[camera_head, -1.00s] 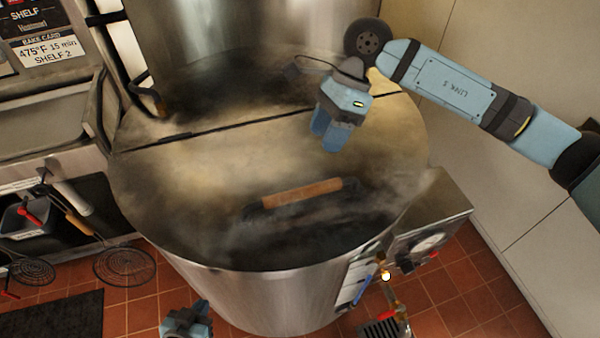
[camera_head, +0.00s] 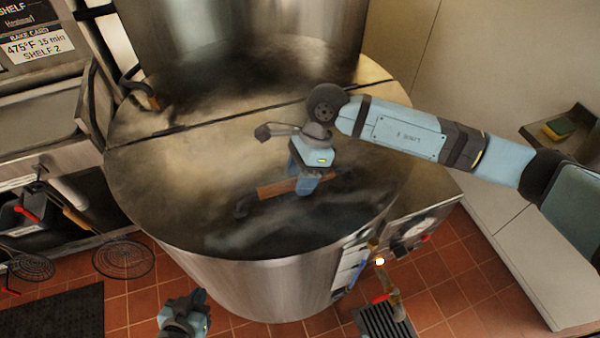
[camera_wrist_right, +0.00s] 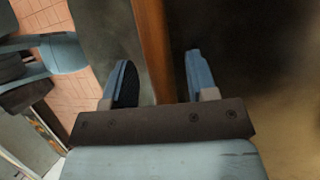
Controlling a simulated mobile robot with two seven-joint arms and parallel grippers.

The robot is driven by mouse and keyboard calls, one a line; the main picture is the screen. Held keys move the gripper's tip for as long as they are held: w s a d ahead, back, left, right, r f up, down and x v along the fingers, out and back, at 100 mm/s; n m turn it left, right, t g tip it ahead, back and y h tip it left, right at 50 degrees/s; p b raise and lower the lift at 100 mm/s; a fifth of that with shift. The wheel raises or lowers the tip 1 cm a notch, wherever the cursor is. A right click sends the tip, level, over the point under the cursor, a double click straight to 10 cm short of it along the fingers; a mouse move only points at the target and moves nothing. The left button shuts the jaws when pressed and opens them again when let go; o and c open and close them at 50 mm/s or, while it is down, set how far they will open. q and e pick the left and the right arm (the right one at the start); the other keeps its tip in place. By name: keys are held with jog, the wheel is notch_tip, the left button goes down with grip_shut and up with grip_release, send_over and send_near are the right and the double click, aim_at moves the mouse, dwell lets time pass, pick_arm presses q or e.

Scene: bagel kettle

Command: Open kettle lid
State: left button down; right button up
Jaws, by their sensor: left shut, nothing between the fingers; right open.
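The big steel kettle (camera_head: 250,280) stands in the middle of the head view. Its round lid (camera_head: 190,190) lies flat and closed, with a hinge line across it. A wooden lid handle (camera_head: 272,189) on dark mounts sits near the front. My right gripper (camera_head: 306,190) is over the right part of the handle. In the right wrist view the handle (camera_wrist_right: 154,50) runs between the open fingers of my right gripper (camera_wrist_right: 160,85), without a visible grip. My left gripper (camera_head: 192,300) is low in front of the kettle, away from the lid, shut and empty.
A gauge box (camera_head: 415,225) and a valve with a drain (camera_head: 385,318) are at the kettle's right front. Wire skimmers (camera_head: 124,258) hang at left. A sponge (camera_head: 556,128) lies on a shelf at right. Haze drifts over the lid.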

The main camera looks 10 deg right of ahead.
jog(key=shift+f, duration=0.15)
grip_shut()
jog(key=shift+w+r, duration=0.1)
jog(key=shift+r, duration=0.4)
jog(key=w+r+b, duration=0.1)
jog(key=w+r, duration=0.3)
jog(key=r, duration=0.3)
jog(key=w+a+r+g+b, duration=0.1)
jog(key=w+r, duration=0.2)
jog(key=r, duration=0.5)
jog(key=shift+w+a+b, duration=0.3)
jog(key=shift+w+b, duration=0.05)
jog(key=shift+w, duration=0.05)
